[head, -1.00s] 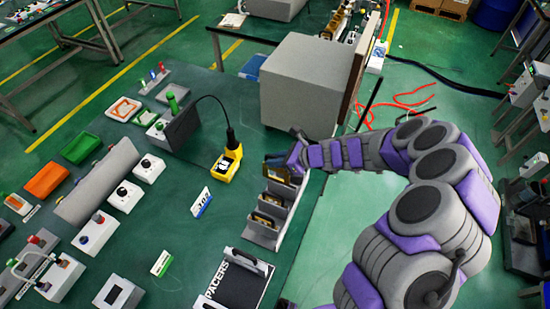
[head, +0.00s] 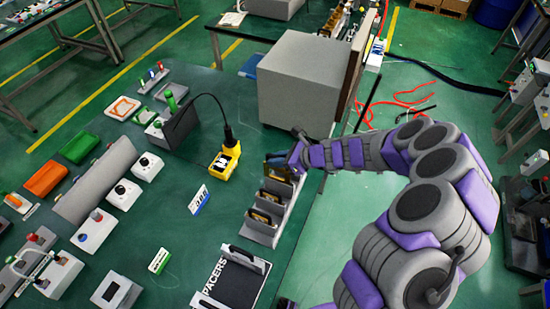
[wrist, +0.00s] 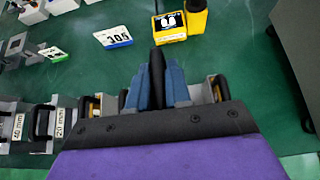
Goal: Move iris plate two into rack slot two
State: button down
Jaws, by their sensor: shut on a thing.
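My gripper (head: 284,161) is at the far end of the grey rack (head: 262,237). In the wrist view its blue fingers (wrist: 156,90) are closed around an upright black handle (wrist: 156,72), apparently that of an iris plate. The plate's lower part is hidden by my gripper, so I cannot tell whether it is seated in a slot. Two other plates with brass-coloured parts, a middle plate (head: 274,196) and a near plate (head: 262,218), stand in the rack. In the wrist view, slot labels reading 40 mm (wrist: 18,127) and 20 mm (wrist: 60,122) show on the left.
A yellow device (head: 225,160) with a black cable and a card reading 305 (head: 199,200) lie left of the rack. A large grey box (head: 299,88) stands behind my gripper. A spacers holder (head: 232,280) is at the front. Green table is clear between card and rack.

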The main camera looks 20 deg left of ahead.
jog(key=shift+d+f, duration=0.15)
jog(key=shift+d, duration=0.1)
jog(key=shift+a+r+p, duration=0.2)
jog(key=shift+a+p, duration=0.25)
jog(key=shift+a, duration=0.2)
jog(key=shift+d+r, duration=0.15)
jog(key=shift+d, duration=0.3)
jog(key=shift+w, duration=0.1)
jog(key=shift+d+p, duration=0.3)
jog(key=shift+d, duration=0.1)
dwell(0.3)
jog(key=shift+p, duration=0.35)
dwell(0.5)
